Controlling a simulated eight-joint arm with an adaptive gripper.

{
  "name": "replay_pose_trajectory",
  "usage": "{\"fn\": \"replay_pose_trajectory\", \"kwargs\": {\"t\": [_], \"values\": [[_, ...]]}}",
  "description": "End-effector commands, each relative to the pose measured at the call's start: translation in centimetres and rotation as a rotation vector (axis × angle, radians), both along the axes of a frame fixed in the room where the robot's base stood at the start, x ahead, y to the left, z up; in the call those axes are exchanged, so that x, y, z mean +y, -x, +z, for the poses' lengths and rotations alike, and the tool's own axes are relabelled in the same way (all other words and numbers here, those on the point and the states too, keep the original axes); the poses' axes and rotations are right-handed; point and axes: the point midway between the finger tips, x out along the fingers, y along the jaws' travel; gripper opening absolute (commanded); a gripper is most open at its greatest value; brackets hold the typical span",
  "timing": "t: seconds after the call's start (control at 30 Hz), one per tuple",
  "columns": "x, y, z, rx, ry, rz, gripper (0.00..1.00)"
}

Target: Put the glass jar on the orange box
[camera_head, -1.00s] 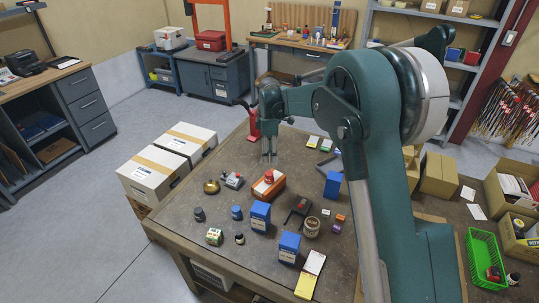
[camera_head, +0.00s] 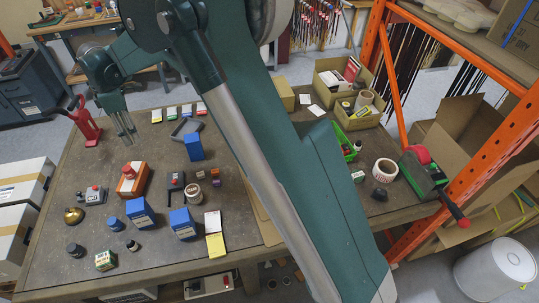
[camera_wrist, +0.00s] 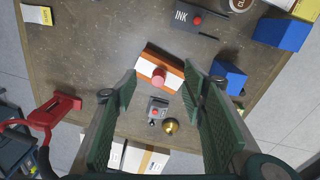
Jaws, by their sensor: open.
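The orange box (camera_head: 134,188) has a white label and lies near the middle of the table; it also shows in the wrist view (camera_wrist: 170,64). A red round piece (camera_head: 129,171) sits on its top; I cannot tell whether it belongs to the box. The glass jar is hard to single out. Small dark jars (camera_head: 75,250) stand at the front left, and a round pale container with a label (camera_head: 193,194) stands right of the orange box. My gripper (camera_head: 126,132) is open and empty, above the table on the far side of the orange box.
A dark stamp pad (camera_head: 172,191), a brass bell (camera_head: 74,215) and a red stand (camera_head: 84,122) are nearby. An orange rack (camera_head: 478,165) rises at right.

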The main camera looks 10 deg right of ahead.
Motion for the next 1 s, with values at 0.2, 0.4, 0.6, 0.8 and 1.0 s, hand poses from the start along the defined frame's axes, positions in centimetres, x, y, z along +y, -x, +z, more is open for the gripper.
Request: {"fn": "replay_pose_trajectory", "kwargs": {"t": [0.2,0.4,0.6,0.8,1.0], "values": [[-5.7,0.6,4.0,-0.03,-0.029,-0.136,0.42],[-10.5,1.6,7.1,-0.057,-0.057,-0.258,0.42],[-15.3,3.1,9.8,-0.082,-0.086,-0.38,0.42],[-19.9,4.9,12.2,-0.108,-0.118,-0.502,0.42],[-24.4,7.1,14.1,-0.134,-0.151,-0.623,0.42]]}}
